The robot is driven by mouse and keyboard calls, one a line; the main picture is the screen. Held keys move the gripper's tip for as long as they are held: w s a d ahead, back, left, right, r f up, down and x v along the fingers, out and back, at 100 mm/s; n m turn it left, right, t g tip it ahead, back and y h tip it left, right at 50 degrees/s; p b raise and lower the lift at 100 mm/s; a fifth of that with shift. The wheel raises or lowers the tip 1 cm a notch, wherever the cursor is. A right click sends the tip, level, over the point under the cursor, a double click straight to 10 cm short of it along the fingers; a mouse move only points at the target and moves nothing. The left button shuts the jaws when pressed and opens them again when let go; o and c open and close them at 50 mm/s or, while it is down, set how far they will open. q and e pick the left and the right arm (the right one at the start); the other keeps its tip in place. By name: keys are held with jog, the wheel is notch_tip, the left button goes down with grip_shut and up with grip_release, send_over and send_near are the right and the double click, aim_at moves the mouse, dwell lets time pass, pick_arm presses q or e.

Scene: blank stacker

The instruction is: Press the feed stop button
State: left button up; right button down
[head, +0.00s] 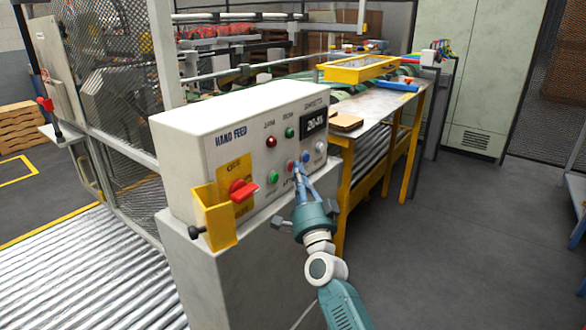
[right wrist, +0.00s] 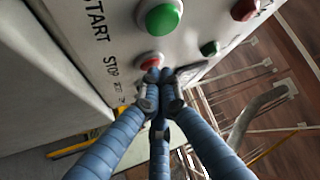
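The white HAND FEED control box (head: 235,115) stands on a grey pedestal. Its red stop button (head: 291,165) sits between a green button (head: 273,177) and a blue one (head: 306,156). In the right wrist view the red button (right wrist: 150,60) is beside the word STOP, with the green START button (right wrist: 160,16) above it. My right gripper (head: 297,168) is at the panel, its blue fingers drawn together and empty. In the right wrist view its fingertips (right wrist: 157,78) overlap the red button's lower edge; I cannot tell whether they touch. My left gripper is not in view.
A red rotary switch (head: 243,190) and a yellow bracket (head: 213,215) project from the box's left front. A yellow-legged table (head: 385,105) stands behind on the right. A roller conveyor (head: 75,275) lies at the left. The floor at the right (head: 470,230) is clear.

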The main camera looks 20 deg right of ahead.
jog(key=shift+s+d, duration=0.45)
jog(key=shift+s, duration=0.2)
jog(key=shift+p, duration=0.3)
jog(key=s+d, duration=0.1)
jog(key=s, duration=0.1)
jog(key=s+d+p, duration=0.1)
jog(key=s+d, duration=0.1)
dwell(0.5)
